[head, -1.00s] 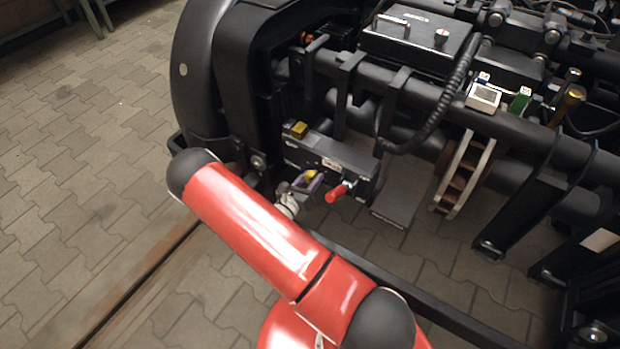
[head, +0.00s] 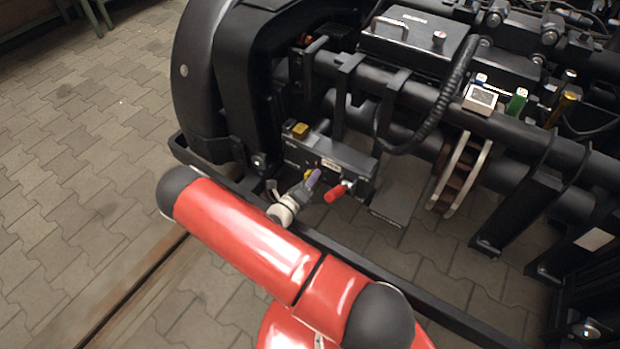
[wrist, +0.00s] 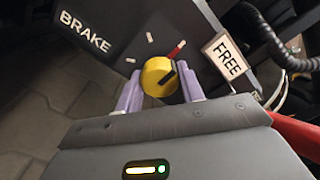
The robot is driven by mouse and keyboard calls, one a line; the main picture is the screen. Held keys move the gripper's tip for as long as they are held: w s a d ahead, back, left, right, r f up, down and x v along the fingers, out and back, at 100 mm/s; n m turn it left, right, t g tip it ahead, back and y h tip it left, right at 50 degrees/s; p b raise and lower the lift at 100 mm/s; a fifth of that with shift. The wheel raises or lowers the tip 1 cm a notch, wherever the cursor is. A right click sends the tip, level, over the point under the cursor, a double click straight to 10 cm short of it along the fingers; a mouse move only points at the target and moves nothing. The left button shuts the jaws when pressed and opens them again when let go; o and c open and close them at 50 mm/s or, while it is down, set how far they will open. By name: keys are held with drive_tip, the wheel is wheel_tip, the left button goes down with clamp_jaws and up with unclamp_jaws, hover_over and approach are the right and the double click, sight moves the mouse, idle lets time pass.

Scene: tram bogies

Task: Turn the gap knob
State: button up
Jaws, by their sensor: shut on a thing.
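The yellow knob (wrist: 158,76), round with a dark pointer line, sits on the dark face of the brake box (head: 340,158). In the wrist view the pointer slants up and right, towards a red mark (wrist: 176,50) near the FREE label (wrist: 226,57). Two short white marks lie up and left of the knob, on the side of the BRAKE label (wrist: 84,31). My gripper (wrist: 161,86) is shut on the knob, one pale purple finger on each side. In the head view my gripper (head: 312,180) is at the box front and hides most of the knob.
A red handle (head: 337,193) sticks out of the box just right of my gripper. A yellow block (head: 300,130) is on the box top. A black hose (head: 445,105) hangs to the right. A dark frame bar runs below my gripper.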

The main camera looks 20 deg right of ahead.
idle(0.4)
drive_tip(key=o, duration=1)
drive_tip(key=shift+a, duration=0.1)
drive_tip(key=v, duration=0.7)
drive_tip(key=shift+s+a, duration=0.2)
drive_tip(key=shift+a, duration=0.1)
